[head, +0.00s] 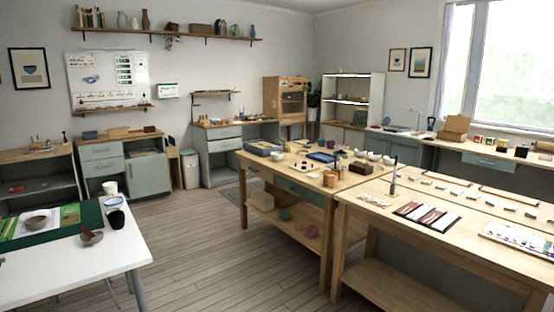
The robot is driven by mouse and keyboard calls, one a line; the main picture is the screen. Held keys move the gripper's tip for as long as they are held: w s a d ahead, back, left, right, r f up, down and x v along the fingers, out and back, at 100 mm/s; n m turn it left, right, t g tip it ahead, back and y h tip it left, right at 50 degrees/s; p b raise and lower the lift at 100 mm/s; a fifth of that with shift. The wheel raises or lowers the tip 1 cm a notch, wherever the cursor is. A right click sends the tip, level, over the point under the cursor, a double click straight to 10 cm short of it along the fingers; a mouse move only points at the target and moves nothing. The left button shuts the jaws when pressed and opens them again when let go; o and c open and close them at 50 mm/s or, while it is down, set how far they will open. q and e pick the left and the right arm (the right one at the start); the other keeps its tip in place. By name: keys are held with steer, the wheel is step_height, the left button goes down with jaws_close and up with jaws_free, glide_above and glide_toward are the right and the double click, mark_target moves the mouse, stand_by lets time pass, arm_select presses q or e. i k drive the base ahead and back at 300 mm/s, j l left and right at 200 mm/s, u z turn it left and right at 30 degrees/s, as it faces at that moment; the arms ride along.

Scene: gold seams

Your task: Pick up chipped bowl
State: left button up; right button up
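Several bowls are in view, and I cannot make out for certain which one is chipped. A small brown-grey bowl (91,238) with an uneven outline sits near the right part of the white table at the lower left. Another grey-brown bowl (36,223) sits on the green mat to its left. Several white bowls, one of them here (374,156), stand at the back of the middle wooden table. Neither of my grippers is in view.

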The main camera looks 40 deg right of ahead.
mark_target(276, 156)
steer(key=i+l+z, duration=0.3)
steer(key=i, duration=0.15)
steer(key=i+l+z, duration=0.25)
steer(key=i, duration=0.75)
steer(key=i+z, duration=0.25)
steer(key=i, duration=0.75)
steer(key=i+z, duration=0.1)
steer(key=i, duration=0.9)
steer(key=i+j+z, duration=0.1)
steer(key=i+j, duration=0.15)
steer(key=i, duration=0.75)
